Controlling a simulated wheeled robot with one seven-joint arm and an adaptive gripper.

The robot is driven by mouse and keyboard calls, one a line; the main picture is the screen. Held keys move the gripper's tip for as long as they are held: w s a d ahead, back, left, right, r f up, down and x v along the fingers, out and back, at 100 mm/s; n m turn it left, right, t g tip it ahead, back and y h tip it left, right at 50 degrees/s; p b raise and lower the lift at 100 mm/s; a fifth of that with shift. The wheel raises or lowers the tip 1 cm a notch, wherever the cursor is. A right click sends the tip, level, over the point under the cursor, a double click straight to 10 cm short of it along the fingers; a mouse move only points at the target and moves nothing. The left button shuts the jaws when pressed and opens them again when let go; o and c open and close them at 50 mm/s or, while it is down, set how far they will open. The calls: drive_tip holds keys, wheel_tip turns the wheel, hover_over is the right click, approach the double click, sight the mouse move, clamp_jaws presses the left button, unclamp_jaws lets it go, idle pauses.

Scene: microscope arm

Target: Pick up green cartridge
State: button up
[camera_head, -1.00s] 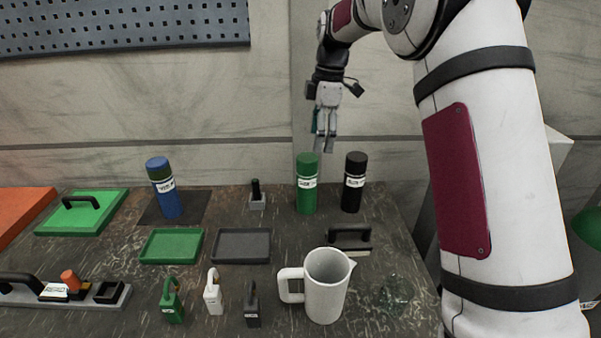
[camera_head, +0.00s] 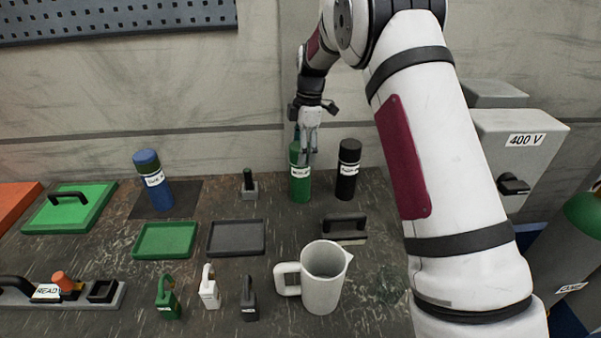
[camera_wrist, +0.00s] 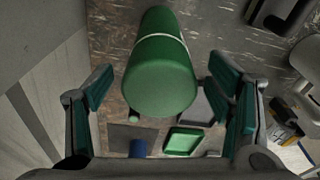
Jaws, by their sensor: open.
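The green cartridge (camera_head: 300,184) stands upright at the back of the table, with a white label around it. In the wrist view the green cartridge (camera_wrist: 160,75) shows large from above, between the two finger pads. My gripper (camera_head: 308,160) is open at the cartridge's upper part in the head view, its fingers partly covering it. In the wrist view my gripper (camera_wrist: 160,95) has one finger on each side, with visible gaps to the cartridge.
A black cartridge (camera_head: 347,172) stands close to the right. A small stand (camera_head: 249,190) and a blue cartridge (camera_head: 155,185) are to the left. A green tray (camera_head: 165,240), a dark tray (camera_head: 236,238), a white jug (camera_head: 322,280) and several small tagged blocks lie nearer.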

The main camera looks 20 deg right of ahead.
sight(300, 173)
drive_tip(key=shift+a+f+p, duration=0.2)
drive_tip(key=shift+f+p, duration=0.1)
drive_tip(key=shift+f, duration=0.9)
drive_tip(key=shift+a+f+p, duration=0.2)
drive_tip(key=shift+f+p, duration=0.1)
drive_tip(key=shift+f, duration=0.85)
drive_tip(key=c, duration=1.6)
